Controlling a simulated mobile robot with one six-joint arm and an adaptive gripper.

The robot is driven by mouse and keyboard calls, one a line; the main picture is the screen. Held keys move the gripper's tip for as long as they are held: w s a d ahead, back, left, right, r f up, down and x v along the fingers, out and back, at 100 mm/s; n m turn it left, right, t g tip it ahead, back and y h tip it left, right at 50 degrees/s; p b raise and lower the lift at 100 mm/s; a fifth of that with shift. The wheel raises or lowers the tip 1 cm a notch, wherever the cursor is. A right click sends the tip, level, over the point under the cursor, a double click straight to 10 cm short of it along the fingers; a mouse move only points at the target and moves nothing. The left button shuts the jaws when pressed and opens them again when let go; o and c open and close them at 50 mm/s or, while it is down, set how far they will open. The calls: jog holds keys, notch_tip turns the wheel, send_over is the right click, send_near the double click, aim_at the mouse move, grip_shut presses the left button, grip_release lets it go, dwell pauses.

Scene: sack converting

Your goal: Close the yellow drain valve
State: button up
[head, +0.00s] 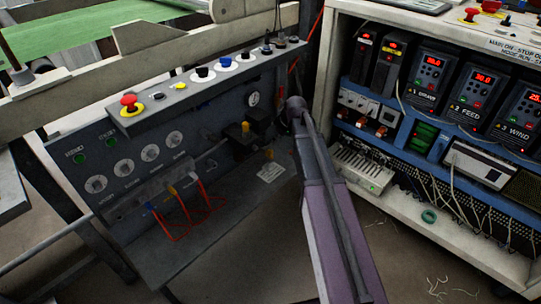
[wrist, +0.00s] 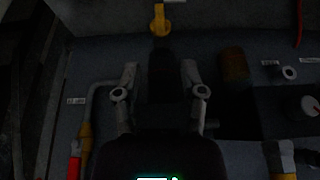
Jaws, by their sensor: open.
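In the wrist view a yellow handle (wrist: 159,20) stands upright on the dark panel, just beyond my gripper and roughly centred between its fingers. A pale label sits at its top edge. My gripper (wrist: 161,70) is open, its two fingers apart with nothing seen between them. In the head view small yellow parts show on the grey machine, one on a dark block (head: 245,127) and one lower to its right (head: 269,153). I cannot tell which of these is the handle in the wrist view. My gripper is not clearly visible in the head view.
A control strip with a red button (head: 130,102) runs above. An open electrical cabinet (head: 440,110) stands right. In the wrist view, red and yellow parts (wrist: 80,150) lie lower left.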

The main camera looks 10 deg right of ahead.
aim_at(271, 151)
jog(key=shift+b+x, duration=4.25)
jog(key=shift+x, duration=0.65)
jog(key=shift+s, duration=0.1)
grip_shut()
